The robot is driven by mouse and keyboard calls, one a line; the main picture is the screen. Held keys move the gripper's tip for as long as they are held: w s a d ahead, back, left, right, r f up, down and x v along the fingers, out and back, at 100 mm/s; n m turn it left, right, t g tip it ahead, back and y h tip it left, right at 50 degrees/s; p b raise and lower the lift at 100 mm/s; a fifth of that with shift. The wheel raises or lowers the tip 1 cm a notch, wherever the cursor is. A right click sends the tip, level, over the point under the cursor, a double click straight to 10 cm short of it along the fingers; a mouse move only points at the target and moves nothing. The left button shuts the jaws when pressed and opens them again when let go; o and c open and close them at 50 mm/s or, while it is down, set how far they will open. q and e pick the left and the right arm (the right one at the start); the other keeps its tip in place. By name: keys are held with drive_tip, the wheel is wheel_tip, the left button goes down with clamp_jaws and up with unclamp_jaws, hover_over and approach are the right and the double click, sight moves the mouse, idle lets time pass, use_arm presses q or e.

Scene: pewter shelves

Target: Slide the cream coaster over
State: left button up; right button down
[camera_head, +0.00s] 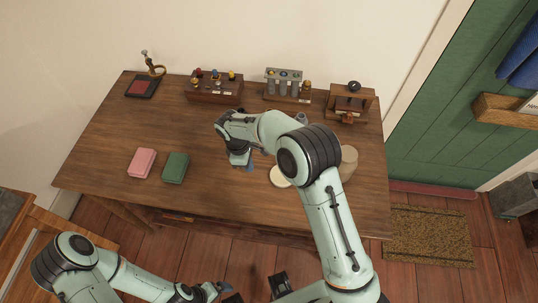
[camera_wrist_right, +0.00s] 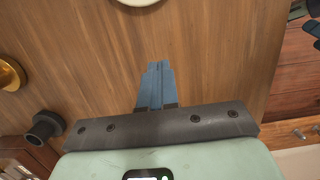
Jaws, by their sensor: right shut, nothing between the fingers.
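The cream coaster (camera_head: 279,177) lies flat on the wooden table, partly hidden by my right arm. In the right wrist view a cream round edge, likely the coaster (camera_wrist_right: 138,2), is cut off at the top. My right gripper (camera_head: 249,167) is just left of the coaster, pointing down close to the tabletop. Its blue fingers (camera_wrist_right: 158,66) are together with nothing between them, and bare wood shows between them and the coaster. My left gripper (camera_head: 229,296) shows only partly at the bottom edge, off the table; its jaws are unclear.
A tan cup (camera_head: 348,164) stands right of the coaster, beside my right arm. A pink box (camera_head: 142,162) and green box (camera_head: 174,167) lie at left. Along the back are a stamp pad (camera_head: 142,87), a wooden rack (camera_head: 213,91), a vial rack (camera_head: 284,87) and a wooden stand (camera_head: 350,103).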

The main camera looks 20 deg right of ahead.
drive_tip(key=s+d, duration=0.2)
drive_tip(key=d, duration=0.1)
drive_tip(key=s+d, duration=0.2)
drive_tip(key=d, duration=0.1)
drive_tip(key=s+d, duration=0.2)
drive_tip(key=d, duration=0.2)
drive_tip(key=shift+s+d+f, duration=0.1)
drive_tip(key=shift+s+f, duration=0.2)
drive_tip(key=shift+s, duration=0.05)
drive_tip(key=shift+f, duration=0.45)
use_arm(q)
drive_tip(key=shift+s, duration=0.3)
use_arm(e)
drive_tip(key=shift+s+f, duration=0.1)
